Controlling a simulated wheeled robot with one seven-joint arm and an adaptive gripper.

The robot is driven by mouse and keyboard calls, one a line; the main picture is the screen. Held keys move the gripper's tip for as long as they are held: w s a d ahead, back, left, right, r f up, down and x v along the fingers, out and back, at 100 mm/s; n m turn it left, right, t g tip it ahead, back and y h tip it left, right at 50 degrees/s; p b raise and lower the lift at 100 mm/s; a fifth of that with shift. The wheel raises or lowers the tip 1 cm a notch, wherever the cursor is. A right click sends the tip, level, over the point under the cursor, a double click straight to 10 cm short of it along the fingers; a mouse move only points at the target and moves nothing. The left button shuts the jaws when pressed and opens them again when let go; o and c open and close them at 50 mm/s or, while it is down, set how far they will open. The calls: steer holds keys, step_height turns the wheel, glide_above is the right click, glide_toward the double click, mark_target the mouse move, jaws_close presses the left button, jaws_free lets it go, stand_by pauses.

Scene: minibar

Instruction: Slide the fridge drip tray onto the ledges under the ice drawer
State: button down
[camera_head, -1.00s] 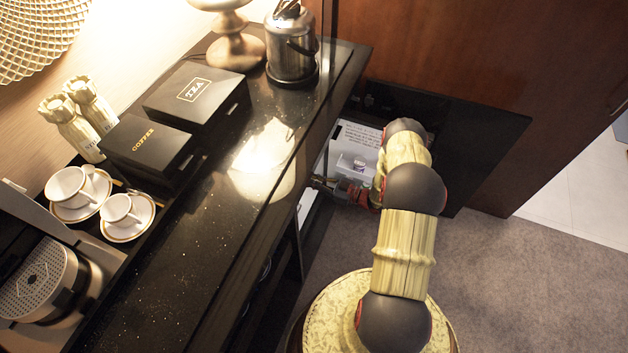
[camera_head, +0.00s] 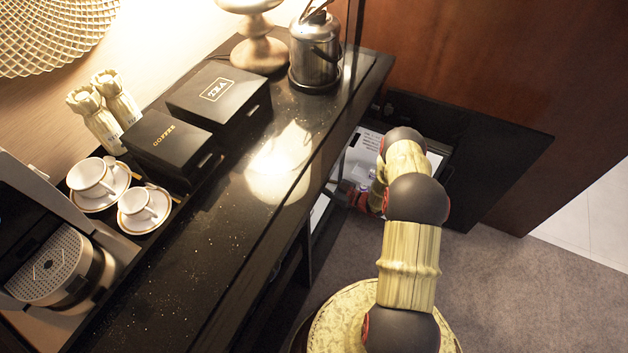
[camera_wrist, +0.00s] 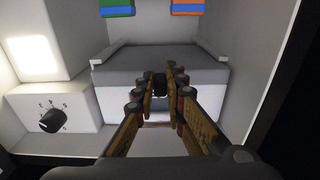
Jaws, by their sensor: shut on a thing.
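In the wrist view my gripper (camera_wrist: 161,82) is inside the white fridge, its fingers closed at the front edge of a wide piece with a grey top and pale front. I take this piece to be the drip tray (camera_wrist: 120,70); the fingers hide its middle. The pictures do not clearly separate it from the ice drawer, and its seating on the ledges cannot be told. In the head view the open fridge (camera_head: 367,143) is under the counter, and my arm hides most of its inside and the gripper.
A dial (camera_wrist: 52,120) sits on the fridge's left wall housing. Green-blue (camera_wrist: 117,8) and orange-blue (camera_wrist: 187,8) items are at the top of the wrist view. The dark fridge door (camera_head: 500,165) stands open at right. The black counter (camera_head: 225,225) overhangs at left.

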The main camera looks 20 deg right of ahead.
steer(key=shift+w+a, duration=0.1)
steer(key=c, duration=1.8)
jaws_free()
steer(key=shift+o, duration=0.2)
steer(key=v, duration=1.2)
